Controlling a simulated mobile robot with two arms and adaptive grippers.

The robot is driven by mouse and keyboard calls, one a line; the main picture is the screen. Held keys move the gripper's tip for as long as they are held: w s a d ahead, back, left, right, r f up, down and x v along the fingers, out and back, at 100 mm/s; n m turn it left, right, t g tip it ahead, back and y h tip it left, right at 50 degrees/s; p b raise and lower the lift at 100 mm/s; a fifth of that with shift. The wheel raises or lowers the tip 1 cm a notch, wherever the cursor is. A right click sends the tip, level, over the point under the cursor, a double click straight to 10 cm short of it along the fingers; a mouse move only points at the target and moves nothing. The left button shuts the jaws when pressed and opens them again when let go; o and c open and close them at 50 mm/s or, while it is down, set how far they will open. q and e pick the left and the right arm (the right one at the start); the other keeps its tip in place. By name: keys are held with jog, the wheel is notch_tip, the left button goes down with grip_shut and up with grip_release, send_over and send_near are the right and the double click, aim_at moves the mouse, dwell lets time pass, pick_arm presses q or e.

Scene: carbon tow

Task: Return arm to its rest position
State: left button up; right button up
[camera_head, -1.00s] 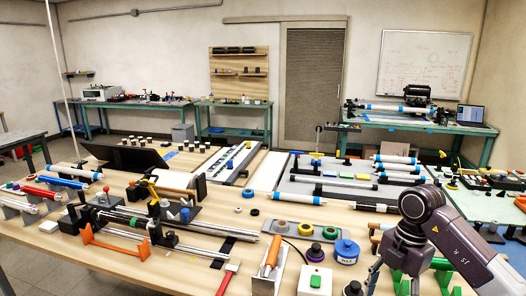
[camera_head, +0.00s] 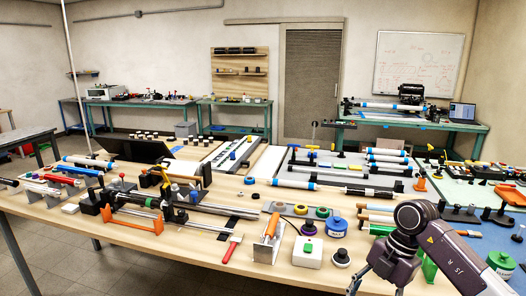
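One of my arms (camera_head: 405,250), dark grey and bronze, comes in from the lower right corner. It bends at a rounded joint over the front right of the wooden workbench (camera_head: 150,238), and its lower link runs down toward the bottom edge. No arm or gripper shows at the left. Nothing held can be seen.
Near the arm are a white box with a green button (camera_head: 307,252), a blue-labelled spool (camera_head: 337,227) and a green spool (camera_head: 501,264). Open floor (camera_head: 40,265) shows at lower left.

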jog(key=w+a+f+m+t+y, duration=0.15)
jog(key=a+f+y, duration=0.3)
jog(key=a, duration=0.45)
jog(key=w+a+f+t+y, duration=0.1)
jog(key=a+f+t+y, duration=0.15)
jog(key=a+y, duration=0.45)
jog(key=w+d+f+m+t+h, duration=0.1)
jog(key=d+f+m+t+h, duration=0.2)
jog(key=f+m+t, duration=0.45)
jog(key=w+d+f+m+t+h, duration=0.1)
jog(key=d+f+m+t+h, duration=0.2)
jog(key=f, duration=0.7)
jog(key=s+d+f+m+g+h, duration=0.2)
jog(key=s+d+f+m+h, duration=0.15)
jog(key=s+f, duration=0.75)
jog(key=s+d+f+m+g+h, duration=0.3)
jog(key=s+d+f+m, duration=0.2)
jog(key=s+f, duration=0.5)
pick_arm(q)
jog(key=shift+w, duration=0.6)
pick_arm(e)
jog(key=s+f+m+g+h, duration=0.1)
jog(key=s+f+g, duration=0.2)
jog(key=s, duration=1.1)
jog(key=s+f+m+g+h, duration=0.1)
jog(key=s+f+g, duration=0.3)
jog(key=s+f, duration=0.5)
jog(key=s, duration=0.6)
jog(key=shift+d+f, duration=0.35)
